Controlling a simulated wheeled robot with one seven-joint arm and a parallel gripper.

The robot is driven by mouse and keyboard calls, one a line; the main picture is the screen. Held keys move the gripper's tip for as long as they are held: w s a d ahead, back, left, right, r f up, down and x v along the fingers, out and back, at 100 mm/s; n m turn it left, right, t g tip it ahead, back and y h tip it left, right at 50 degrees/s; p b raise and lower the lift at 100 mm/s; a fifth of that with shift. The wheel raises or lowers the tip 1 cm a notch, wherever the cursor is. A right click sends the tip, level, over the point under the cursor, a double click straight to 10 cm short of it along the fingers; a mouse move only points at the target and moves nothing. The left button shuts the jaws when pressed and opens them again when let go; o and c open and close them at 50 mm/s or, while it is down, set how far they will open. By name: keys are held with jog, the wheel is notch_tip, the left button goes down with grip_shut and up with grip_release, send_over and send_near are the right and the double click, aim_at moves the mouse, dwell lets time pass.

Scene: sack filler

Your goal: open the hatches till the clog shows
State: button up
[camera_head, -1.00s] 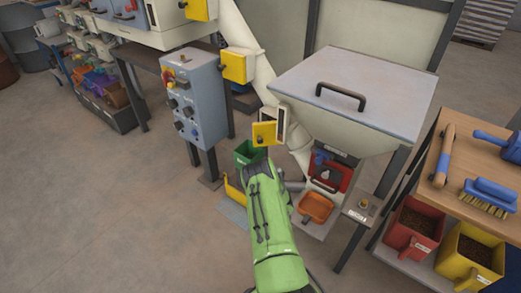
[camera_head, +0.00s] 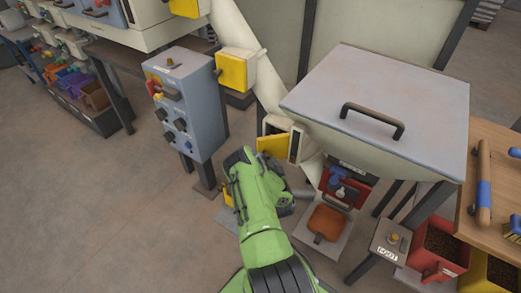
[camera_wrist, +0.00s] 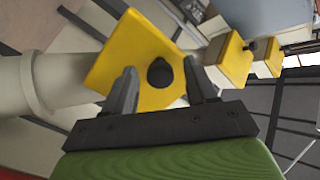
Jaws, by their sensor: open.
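Three yellow hatches sit along the slanted cream chute. The top one (camera_head: 186,7) and the middle one (camera_head: 232,70) look shut. The lowest hatch (camera_head: 272,145) stands swung out to the left of a dark opening (camera_head: 296,146); I cannot make out what is inside. In the wrist view a yellow hatch (camera_wrist: 118,72), apparently the lowest, fills the middle, with its round black knob (camera_wrist: 161,73) facing me. My gripper (camera_wrist: 162,84) is open, with one finger on each side of the knob; contact cannot be told. In the head view my green arm hides the fingers.
A grey control box (camera_head: 190,105) on a post stands left of my arm. A bench (camera_head: 492,190) with red and yellow bins stands further right. Open floor lies at the left.

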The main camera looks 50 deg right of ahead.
grip_shut()
dwell(0.4)
